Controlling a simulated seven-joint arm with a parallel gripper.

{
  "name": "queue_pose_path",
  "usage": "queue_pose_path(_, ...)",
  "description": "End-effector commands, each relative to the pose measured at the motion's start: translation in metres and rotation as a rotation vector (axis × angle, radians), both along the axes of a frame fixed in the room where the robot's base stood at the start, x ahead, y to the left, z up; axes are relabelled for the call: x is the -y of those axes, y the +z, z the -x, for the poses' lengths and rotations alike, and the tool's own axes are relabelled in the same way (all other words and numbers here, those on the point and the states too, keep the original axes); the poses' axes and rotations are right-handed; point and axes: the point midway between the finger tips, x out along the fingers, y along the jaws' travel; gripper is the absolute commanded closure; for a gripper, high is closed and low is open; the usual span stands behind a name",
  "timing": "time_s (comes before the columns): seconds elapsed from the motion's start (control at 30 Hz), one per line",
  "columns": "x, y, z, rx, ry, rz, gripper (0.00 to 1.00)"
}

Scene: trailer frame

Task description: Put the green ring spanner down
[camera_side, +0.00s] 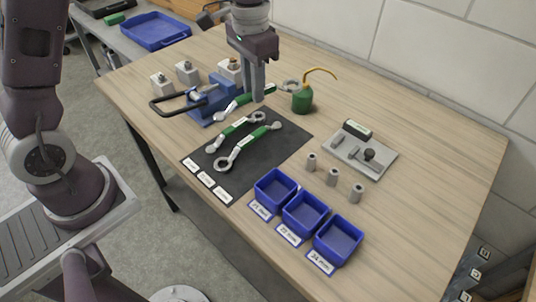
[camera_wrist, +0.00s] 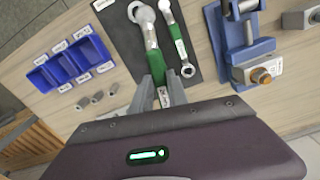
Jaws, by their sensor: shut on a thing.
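My gripper (camera_side: 258,97) is shut on the green handle of a ring spanner (camera_side: 243,101) and points down, left of the oil can. One end of this spanner points toward the vise, and its far ring is beside the oil can. In the wrist view, the fingers (camera_wrist: 163,95) close around its green handle (camera_wrist: 155,70). I cannot tell how high it is above the surface. Two other green-handled spanners, an upper one (camera_side: 236,130) and a lower one (camera_side: 249,144), lie on the dark mat (camera_side: 285,147). The wrist view shows one loose spanner (camera_wrist: 177,38) clearly.
A blue vise (camera_side: 216,97) stands left of the mat, with metal blocks behind it. A green oil can (camera_side: 302,98) is close to my gripper's right. Blue bins (camera_side: 304,213), grey cylinders (camera_side: 332,177) and a metal plate (camera_side: 378,163) are to the right. White labels (camera_side: 206,180) line the mat's front edge.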

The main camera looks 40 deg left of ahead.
Motion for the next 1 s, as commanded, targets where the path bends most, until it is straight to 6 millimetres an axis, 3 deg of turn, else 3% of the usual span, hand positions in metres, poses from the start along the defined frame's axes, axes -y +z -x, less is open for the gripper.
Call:
queue_pose_path(0.03, 0.02, -0.004, 0.01, -0.001, 0.039, -0.001, 1.0)
queue_pose_path(0.1, 0.041, -0.009, 0.021, 0.001, 0.105, 0.0, 1.0)
queue_pose_path(0.23, 0.06, -0.017, 0.033, 0.003, 0.178, 0.001, 1.0)
queue_pose_path(0.4, 0.063, -0.056, 0.036, -0.002, 0.194, 0.0, 1.0)
queue_pose_path(0.7, 0.062, -0.11, 0.035, 0.001, 0.193, 0.0, 1.0)
queue_pose_path(1.0, 0.062, -0.115, 0.034, 0.005, 0.193, 0.001, 1.0)
